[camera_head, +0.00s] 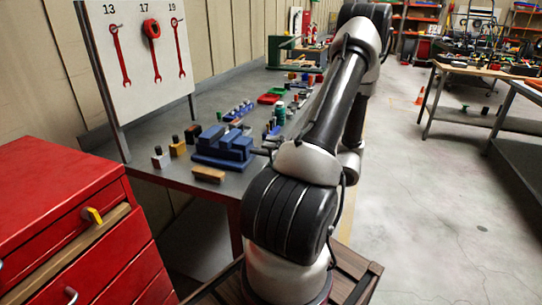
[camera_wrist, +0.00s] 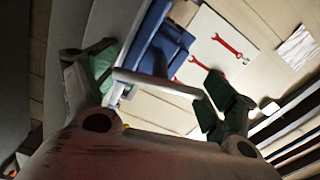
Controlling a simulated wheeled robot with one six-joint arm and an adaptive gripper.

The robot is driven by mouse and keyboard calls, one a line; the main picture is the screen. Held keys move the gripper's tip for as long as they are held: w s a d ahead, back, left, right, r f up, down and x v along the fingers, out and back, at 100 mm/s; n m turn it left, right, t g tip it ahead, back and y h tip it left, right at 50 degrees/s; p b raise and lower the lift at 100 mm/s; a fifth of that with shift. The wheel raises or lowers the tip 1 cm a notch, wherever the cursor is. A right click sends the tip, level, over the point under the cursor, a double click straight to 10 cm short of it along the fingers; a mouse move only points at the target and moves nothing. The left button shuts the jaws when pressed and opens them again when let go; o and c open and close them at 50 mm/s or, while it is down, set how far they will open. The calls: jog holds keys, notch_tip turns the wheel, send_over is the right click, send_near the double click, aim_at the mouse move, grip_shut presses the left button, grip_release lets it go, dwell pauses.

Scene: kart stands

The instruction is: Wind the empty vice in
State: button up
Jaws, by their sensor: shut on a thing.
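The blue vice (camera_head: 222,148) stands on the grey workbench near its front edge. In the wrist view part of its blue body (camera_wrist: 158,40) shows just beyond my fingers. My gripper (camera_wrist: 160,83) has its green-padded fingers at the two ends of a pale grey bar (camera_wrist: 155,82), which looks like the vice's handle. The gripper is shut on this bar. In the head view my own arm hides the gripper and most of the handle side. The gap between the vice jaws cannot be judged clearly.
A white board (camera_head: 135,45) with red spanners stands behind the vice. Small blocks and a wooden piece (camera_head: 208,174) lie close around it. Red and blue trays (camera_head: 270,98) sit farther back. A red drawer cabinet (camera_head: 60,225) is at left.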

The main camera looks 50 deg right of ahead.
jog(key=n, duration=0.4)
jog(key=shift+w+d+n, duration=0.1)
jog(key=shift+n, duration=2.1)
jog(key=shift+r, duration=0.1)
jog(key=o, duration=0.9)
jog(key=v, duration=1.2)
